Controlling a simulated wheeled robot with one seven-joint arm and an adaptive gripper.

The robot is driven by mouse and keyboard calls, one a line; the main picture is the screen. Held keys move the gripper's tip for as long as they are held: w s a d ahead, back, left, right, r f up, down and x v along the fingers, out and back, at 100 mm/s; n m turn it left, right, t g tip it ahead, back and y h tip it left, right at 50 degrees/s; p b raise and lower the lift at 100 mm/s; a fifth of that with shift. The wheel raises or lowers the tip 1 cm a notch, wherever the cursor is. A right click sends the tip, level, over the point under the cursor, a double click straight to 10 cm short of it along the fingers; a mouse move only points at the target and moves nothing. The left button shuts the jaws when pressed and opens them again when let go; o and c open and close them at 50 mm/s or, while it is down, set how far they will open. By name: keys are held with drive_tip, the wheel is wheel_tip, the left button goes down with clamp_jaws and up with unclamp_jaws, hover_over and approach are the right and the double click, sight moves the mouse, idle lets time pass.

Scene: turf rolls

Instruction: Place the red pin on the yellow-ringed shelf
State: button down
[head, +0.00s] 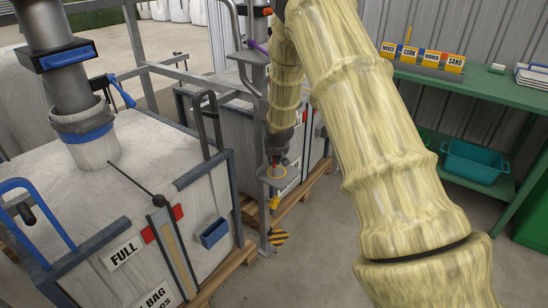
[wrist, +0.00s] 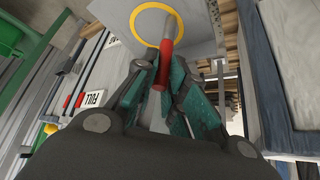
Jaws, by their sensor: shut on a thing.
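The red pin (wrist: 167,57) is between my gripper's fingers (wrist: 158,78), which are shut on it in the wrist view. Its end points toward the grey shelf with the yellow ring (wrist: 195,42) and overlaps the ring's near edge in that view. In the head view the small ringed shelf (head: 265,181) is on an upright post, and my gripper (head: 275,160) is right above it. The pin is tiny and mostly hidden there. I cannot tell whether it touches the shelf.
A white bulk container (head: 75,195) marked FULL stands at left, with a blue box on its side. A yellow-black striped disc (head: 278,238) hangs low on the post. A green bench (head: 480,85) with labelled bins stands at right, above a teal crate (head: 473,162). Floor between is open.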

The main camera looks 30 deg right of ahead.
drive_tip(key=c, duration=1.5)
unclamp_jaws()
drive_tip(key=shift+f, duration=0.1)
drive_tip(key=shift+o, duration=0.2)
drive_tip(key=v, duration=1.2)
drive_tip(key=s+a+f+n+g+y, duration=0.1)
drive_tip(key=s+a+f, duration=0.7)
drive_tip(key=f, duration=0.4)
drive_tip(key=s+a+f+n+g+y, duration=0.15)
drive_tip(key=s+a+f, duration=0.35)
drive_tip(key=s+f, duration=0.6)
drive_tip(key=s+a+f+g, duration=0.1)
drive_tip(key=s+a+f, duration=0.2)
drive_tip(key=s, duration=0.6)
drive_tip(key=s+a+f+n+g, duration=0.1)
drive_tip(key=s+a+f, duration=0.3)
drive_tip(key=s, duration=0.5)
drive_tip(key=s+a+f+g, duration=0.1)
drive_tip(key=s+a+f, duration=0.2)
drive_tip(key=s, duration=0.7)
drive_tip(key=shift+a+f+n+p, duration=0.3)
drive_tip(key=shift+a+f+n, duration=0.05)
drive_tip(key=shift+f, duration=0.65)
drive_tip(key=shift+s+g, duration=0.1)
drive_tip(key=shift+g, duration=0.15)
